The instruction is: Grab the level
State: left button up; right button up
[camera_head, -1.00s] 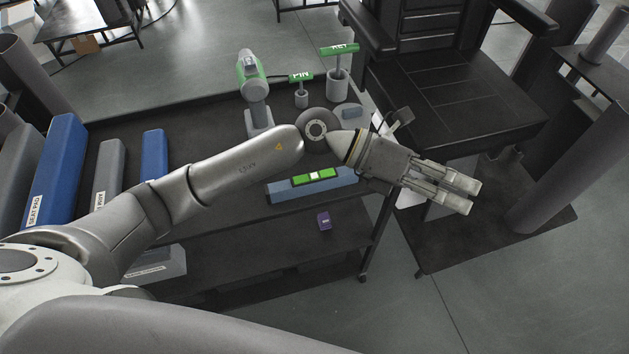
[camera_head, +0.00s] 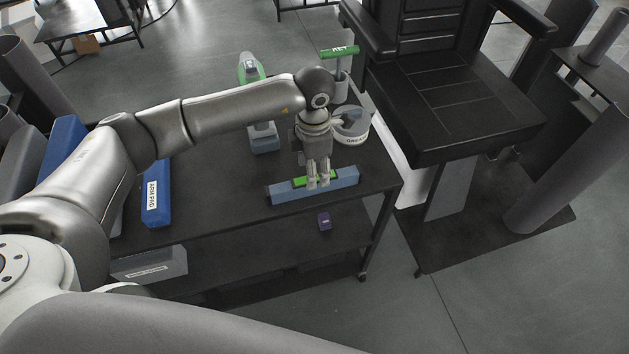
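The two fingers show close side by side with a narrow gap. Whether they grip the bar or only stand at it cannot be told. My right gripper is out of view.
A green-and-grey tool (camera_head: 250,70), a green-handled tool in a holder (camera_head: 340,60) and a round grey object (camera_head: 350,124) stand behind my gripper. A black chair (camera_head: 445,110) stands right. A small purple item (camera_head: 324,220) is on the lower shelf.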

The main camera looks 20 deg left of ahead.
pick_arm(q)
jog(key=f+p, duration=0.1)
jog(key=f, duration=0.1)
jog(key=f+p, duration=0.1)
jog(key=f, duration=0.2)
jog(key=shift+w+f, duration=0.2)
jog(key=shift+f, duration=0.3)
jog(key=c, duration=1.1)
grip_shut()
jog(key=shift+r, duration=0.1)
